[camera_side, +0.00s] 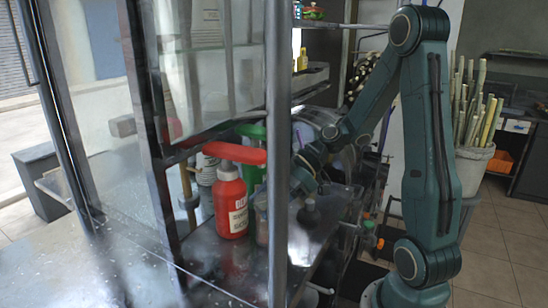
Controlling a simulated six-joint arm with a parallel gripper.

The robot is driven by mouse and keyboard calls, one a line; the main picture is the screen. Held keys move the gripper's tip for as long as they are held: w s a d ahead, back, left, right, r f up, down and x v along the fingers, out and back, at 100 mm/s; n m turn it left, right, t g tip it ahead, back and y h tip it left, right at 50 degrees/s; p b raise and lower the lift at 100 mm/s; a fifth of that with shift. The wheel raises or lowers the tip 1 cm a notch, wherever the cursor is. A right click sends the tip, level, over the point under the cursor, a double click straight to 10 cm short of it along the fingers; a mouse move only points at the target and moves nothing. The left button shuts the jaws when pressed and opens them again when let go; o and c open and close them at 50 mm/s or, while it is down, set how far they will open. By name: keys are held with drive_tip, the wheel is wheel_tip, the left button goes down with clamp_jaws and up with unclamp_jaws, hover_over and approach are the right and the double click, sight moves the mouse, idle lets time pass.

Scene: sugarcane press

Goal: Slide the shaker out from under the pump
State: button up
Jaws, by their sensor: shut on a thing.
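The pump is a red bottle (231,205) with a white label, standing upright on the metal counter. Its wide red head (235,152) reaches right, over the shaker. The shaker (262,218) is a small brownish, see-through cup just right of the red bottle, standing on the counter. A grey upright post partly hides its right side. My gripper (297,185) comes in from the right, low behind the post, at the shaker's height. It is shut on the shaker, though the post hides the fingertips and the contact.
The grey post (279,120) stands in front of the work. A green-topped bottle (252,175) is behind the pump, with stacked cups (207,175) to the left. A small dark bottle (309,214) stands right of the post. The counter's front left (215,275) is clear.

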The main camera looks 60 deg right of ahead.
drive_tip(key=s+d, duration=0.5)
drive_tip(key=shift+s+d, duration=0.35)
drive_tip(key=shift+s, duration=0.05)
idle(0.3)
drive_tip(key=o, duration=1.5)
drive_tip(key=shift+c, duration=0.2)
